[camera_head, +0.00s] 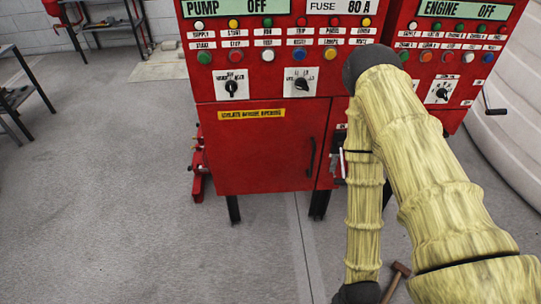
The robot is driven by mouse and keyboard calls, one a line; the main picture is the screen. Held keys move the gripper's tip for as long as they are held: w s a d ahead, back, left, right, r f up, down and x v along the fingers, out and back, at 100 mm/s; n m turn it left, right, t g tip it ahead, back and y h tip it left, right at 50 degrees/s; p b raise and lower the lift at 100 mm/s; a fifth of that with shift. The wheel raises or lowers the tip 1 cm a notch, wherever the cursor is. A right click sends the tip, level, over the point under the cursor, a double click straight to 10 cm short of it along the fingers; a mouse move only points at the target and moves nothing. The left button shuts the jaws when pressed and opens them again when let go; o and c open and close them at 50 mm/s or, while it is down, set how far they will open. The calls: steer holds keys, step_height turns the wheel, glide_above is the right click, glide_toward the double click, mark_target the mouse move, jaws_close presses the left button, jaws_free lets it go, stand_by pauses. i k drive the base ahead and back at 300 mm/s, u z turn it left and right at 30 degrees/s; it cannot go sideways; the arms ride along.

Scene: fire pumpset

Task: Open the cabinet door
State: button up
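The red cabinet door (260,155) is in the middle of the head view, on the lower part of the red pump panel (205,80). It looks shut, flush with the cabinet front. Its black vertical handle (311,157) is near the door's right edge and is in plain sight. My arm, in a yellow sleeve, rises from the lower right, bends in front of the panel's right part and comes down to a dark joint at the bottom edge. My gripper is not in view. The arm is right of the handle and hides part of the cabinet there.
A black switch with a pale lever (339,162) sits just right of the door. A hammer-like tool (397,278) shows near the bottom. A white ribbed tank (510,130) stands at the right, a dark metal rack (18,95) at the left. The floor before the door is clear.

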mark_target(273, 144)
steer(key=z, duration=1)
steer(key=k, duration=0.75)
steer(key=u, duration=1.45)
